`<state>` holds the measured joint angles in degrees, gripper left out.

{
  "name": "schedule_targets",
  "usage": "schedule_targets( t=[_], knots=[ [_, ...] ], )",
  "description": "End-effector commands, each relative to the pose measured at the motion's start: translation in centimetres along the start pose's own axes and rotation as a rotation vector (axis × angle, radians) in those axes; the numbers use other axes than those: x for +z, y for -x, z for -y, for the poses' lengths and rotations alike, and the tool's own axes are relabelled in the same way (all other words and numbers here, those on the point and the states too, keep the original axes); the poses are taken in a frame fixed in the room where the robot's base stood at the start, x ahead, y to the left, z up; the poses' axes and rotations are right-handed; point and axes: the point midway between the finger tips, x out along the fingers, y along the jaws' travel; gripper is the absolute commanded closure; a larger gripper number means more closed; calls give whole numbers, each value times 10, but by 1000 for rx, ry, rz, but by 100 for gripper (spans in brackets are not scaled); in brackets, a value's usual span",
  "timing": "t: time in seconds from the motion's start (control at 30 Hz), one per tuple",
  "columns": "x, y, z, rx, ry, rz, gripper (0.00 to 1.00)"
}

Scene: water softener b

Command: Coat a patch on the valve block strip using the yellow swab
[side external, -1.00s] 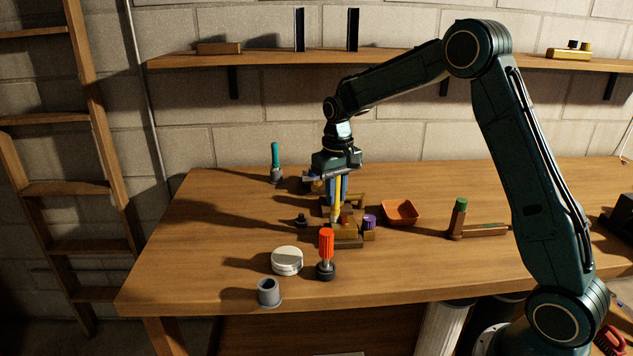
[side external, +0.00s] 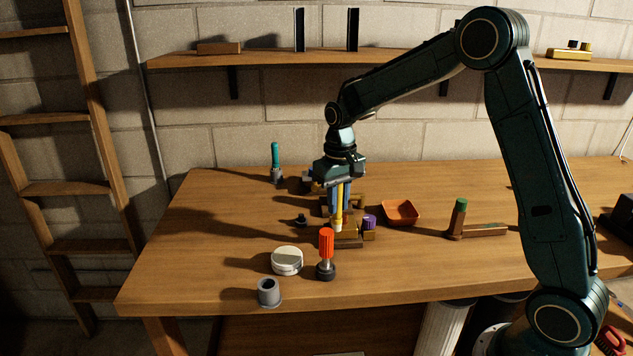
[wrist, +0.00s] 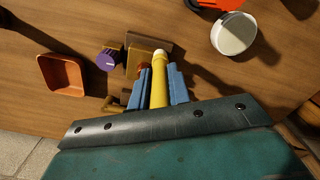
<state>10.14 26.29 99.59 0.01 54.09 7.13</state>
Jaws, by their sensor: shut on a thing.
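My gripper (side external: 341,203) is shut on the yellow swab (side external: 339,215), which points down with its pale tip lowest. In the wrist view the swab (wrist: 159,85) lies between the blue fingers (wrist: 158,88). The brass valve block (side external: 348,231) stands on a dark base under the gripper; it also shows in the wrist view (wrist: 143,60). The swab's tip is over or beside the block's front left part; I cannot tell whether it touches. The strip itself is hard to make out. A purple knob (side external: 369,221) sits at the block's right.
An orange-red tray (side external: 401,211) lies right of the block. A red-handled tool (side external: 326,250), a pale round tin (side external: 287,261) and a grey cup (side external: 268,291) stand in front. A green-topped tool (side external: 459,214) is further right, a teal-handled one (side external: 275,158) at the back left.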

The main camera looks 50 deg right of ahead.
Motion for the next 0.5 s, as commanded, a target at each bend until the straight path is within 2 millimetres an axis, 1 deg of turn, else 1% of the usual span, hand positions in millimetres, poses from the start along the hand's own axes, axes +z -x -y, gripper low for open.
schedule_targets(
  t=[0.37, 0.5],
  knots=[
    [2, 0, 1, 0, 0, 0, 100],
    [2, 3, 1, 0, 0, -1, 100]
  ],
)
